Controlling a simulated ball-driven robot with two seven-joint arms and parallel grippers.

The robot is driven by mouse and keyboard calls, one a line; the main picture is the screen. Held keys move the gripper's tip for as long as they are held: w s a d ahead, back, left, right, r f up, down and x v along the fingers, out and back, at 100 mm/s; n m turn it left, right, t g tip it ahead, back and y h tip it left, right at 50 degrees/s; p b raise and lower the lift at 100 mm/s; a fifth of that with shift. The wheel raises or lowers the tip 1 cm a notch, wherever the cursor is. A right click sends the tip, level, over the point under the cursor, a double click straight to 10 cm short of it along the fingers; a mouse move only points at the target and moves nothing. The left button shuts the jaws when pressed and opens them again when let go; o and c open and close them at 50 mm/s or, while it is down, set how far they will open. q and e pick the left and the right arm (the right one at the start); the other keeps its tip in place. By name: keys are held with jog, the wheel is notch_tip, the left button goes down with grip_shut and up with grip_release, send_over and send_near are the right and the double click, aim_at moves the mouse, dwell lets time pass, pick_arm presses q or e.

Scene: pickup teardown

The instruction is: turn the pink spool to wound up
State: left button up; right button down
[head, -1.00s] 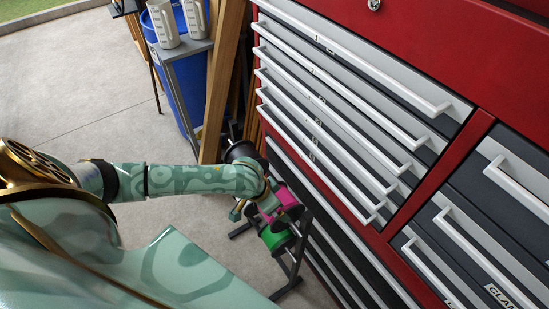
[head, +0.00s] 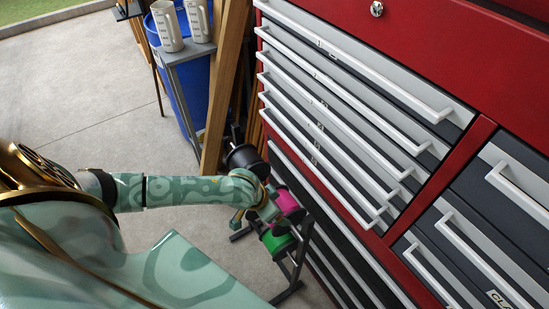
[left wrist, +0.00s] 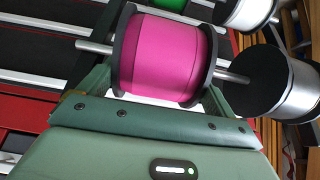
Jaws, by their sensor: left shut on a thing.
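The pink spool (head: 289,203) sits on a dark rack beside the tool chest, between a green spool (head: 277,241) and a black-flanged spool (head: 244,158). In the left wrist view the pink spool (left wrist: 165,55) fills the upper middle, with dark end flanges and a metal rod through it. My left gripper (head: 268,210) is at the pink spool. In the left wrist view its fingers (left wrist: 158,88) lie along the two ends of the spool, shut on it. Their tips are partly hidden behind the flanges. My right gripper is not in view.
The red tool chest (head: 483,120) with white-handled drawers stands close on the right. Wooden boards (head: 225,90), a blue bin (head: 190,95) and a small stand with two cups (head: 167,27) are behind. A silver-white spool (left wrist: 285,85) is close to the gripper. Open floor lies left.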

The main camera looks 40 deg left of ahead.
pick_arm(q)
jog(key=shift+s+a+f+t+h, duration=0.2)
jog(key=shift+s+t+h, duration=0.15)
jog(key=shift+t, duration=0.25)
jog(key=shift+s+f+t, duration=0.2)
jog(key=shift+s+t, duration=0.05)
jog(key=shift+t, duration=0.25)
jog(key=shift+s+a+f+t+h+b, duration=0.1)
jog(key=shift+s+f+t+h+b, duration=0.2)
jog(key=shift+f+t+h, duration=0.3)
jog(key=f+t+h+b, duration=0.1)
jog(key=t+b, duration=0.1)
jog(key=b, duration=0.1)
jog(key=s+f+t+b, duration=0.1)
jog(key=t+b, duration=0.2)
jog(key=b, duration=0.1)
jog(key=f+t+h+b, duration=0.1)
jog(key=t+b, duration=0.1)
jog(key=b, duration=0.2)
jog(key=shift+s+a+f+t+h, duration=0.15)
jog(key=shift+a+f+t+h, duration=0.1)
jog(key=shift+a+t+h, duration=0.15)
jog(key=shift+t+b, duration=0.5)
jog(key=shift+b, duration=0.3)
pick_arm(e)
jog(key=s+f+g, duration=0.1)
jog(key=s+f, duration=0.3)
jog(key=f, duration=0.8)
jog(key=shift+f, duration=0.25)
